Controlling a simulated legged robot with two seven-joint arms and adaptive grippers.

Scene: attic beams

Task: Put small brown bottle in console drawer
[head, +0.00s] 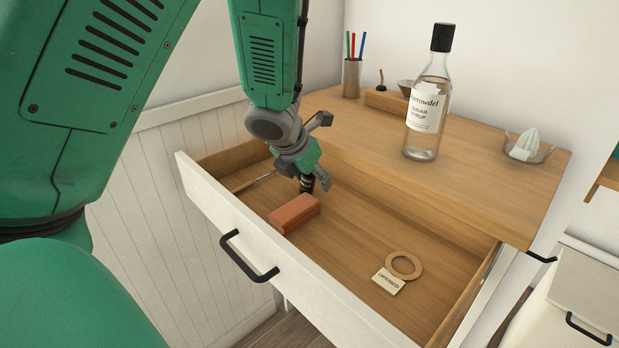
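The console drawer (335,225) is pulled open below the console top. My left gripper (312,184) reaches down into its back left part, just behind a reddish-brown block (295,213). A small dark piece shows at the gripper's tip; I cannot tell whether it is the small brown bottle or a fingertip, nor whether the fingers are closed. No other small brown bottle is clearly visible. My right gripper is not in view.
A wooden ring (404,265) and a tag reading "OPENED" (388,281) lie in the drawer's front right. On the console top (490,185) stand a tall clear syrup bottle (428,105), a pen cup (352,78) and a glass juicer (527,147). The drawer's middle is bare.

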